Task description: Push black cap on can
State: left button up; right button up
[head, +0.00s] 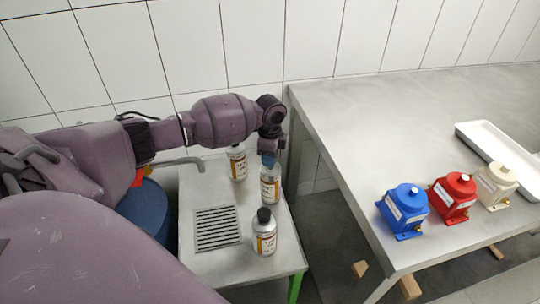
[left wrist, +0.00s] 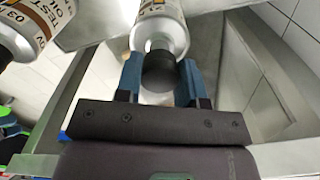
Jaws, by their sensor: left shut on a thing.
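My left gripper (head: 269,160) points down over the middle can on the small side table. In the left wrist view its blue fingers (left wrist: 160,82) are shut on the black cap (left wrist: 159,72). The cap sits in line with the top of the silver can (left wrist: 168,38), which has a white and orange label; I cannot tell how firmly it is seated. In the head view this can (head: 270,187) stands upright, and the fingers hide its cap. My right gripper is not in view.
A front can (head: 264,238) with a black cap and a back can (head: 238,165) stand close by. A drain grate (head: 217,228) lies left of them. Blue (head: 404,208), red (head: 454,196) and cream (head: 495,185) pumps and a white tray (head: 482,130) are on the large table (head: 350,130).

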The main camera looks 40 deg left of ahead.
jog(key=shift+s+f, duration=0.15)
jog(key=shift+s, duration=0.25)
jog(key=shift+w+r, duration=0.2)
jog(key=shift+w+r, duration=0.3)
pick_arm(q)
jog(key=shift+f+p, duration=0.15)
jog(key=shift+p, duration=0.15)
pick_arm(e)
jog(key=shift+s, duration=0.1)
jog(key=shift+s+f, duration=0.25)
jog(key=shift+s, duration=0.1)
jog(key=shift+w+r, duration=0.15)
pick_arm(q)
jog(key=shift+f, duration=0.1)
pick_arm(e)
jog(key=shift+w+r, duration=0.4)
pick_arm(q)
jog(key=shift+f, duration=0.15)
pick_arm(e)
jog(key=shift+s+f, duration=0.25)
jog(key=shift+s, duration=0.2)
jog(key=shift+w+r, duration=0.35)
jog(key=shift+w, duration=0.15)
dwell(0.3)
